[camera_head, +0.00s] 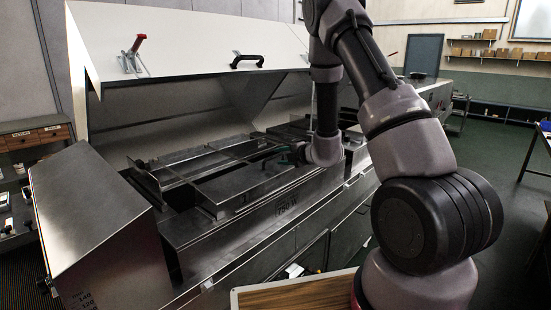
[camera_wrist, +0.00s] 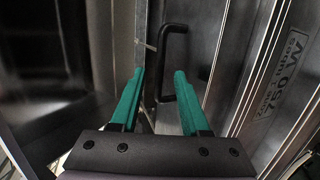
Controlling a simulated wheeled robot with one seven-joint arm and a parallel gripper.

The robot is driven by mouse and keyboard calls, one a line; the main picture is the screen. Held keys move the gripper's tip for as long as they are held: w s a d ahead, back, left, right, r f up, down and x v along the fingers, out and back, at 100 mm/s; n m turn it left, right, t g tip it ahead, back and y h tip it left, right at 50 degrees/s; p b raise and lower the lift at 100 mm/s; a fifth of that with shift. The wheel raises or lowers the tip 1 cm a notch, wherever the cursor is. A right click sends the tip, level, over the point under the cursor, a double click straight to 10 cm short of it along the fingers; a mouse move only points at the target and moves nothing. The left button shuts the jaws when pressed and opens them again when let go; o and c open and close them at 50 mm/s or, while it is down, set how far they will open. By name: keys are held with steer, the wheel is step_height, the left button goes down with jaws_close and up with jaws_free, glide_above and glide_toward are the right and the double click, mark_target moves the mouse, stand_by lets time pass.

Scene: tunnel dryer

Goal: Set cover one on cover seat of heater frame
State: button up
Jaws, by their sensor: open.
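The heater frame (camera_head: 285,205) is a long metal box with a "750 W" label on its front, in the dryer under the raised lid. A flat dark metal panel (camera_head: 235,185), seemingly a cover, lies on top of it; I cannot tell whether it is cover one. In the wrist view a black bar handle (camera_wrist: 167,85) stands on a metal panel just beyond my fingers. My gripper (camera_head: 283,153) is low over the frame's top. In the wrist view its green fingers (camera_wrist: 159,75) are apart and empty, the handle partly between and beyond them. The cover seat is not clearly seen.
The large white lid (camera_head: 190,45) with a black handle (camera_head: 247,61) and a red toggle clamp stands open behind the frame. A sloped metal hood (camera_head: 95,215) rises at the left. A wooden-topped tray (camera_head: 300,296) is at the front.

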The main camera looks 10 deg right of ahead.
steer(key=v, duration=0.7)
steer(key=s+a+r+n+g+y, duration=0.35)
steer(key=s+a+r+n, duration=0.25)
steer(key=s+r+n, duration=0.45)
steer(key=s+a+r+n+g+y, duration=0.2)
steer(key=s+a+r+n+g, duration=0.45)
steer(key=n, duration=0.65)
steer(key=s+d+r+n+t+h, duration=0.2)
steer(key=s+d+r+n+h, duration=0.2)
steer(key=n, duration=0.6)
steer(key=s+d+r+n+t+h, duration=0.3)
steer(key=s+d+r+n+h, duration=0.1)
steer(key=s+d+n, duration=0.5)
steer(key=shift+s+r+n+h, duration=0.15)
steer(key=shift+s+n+h, duration=0.05)
steer(key=shift+n+h, duration=0.6)
steer(key=shift+d, duration=0.15)
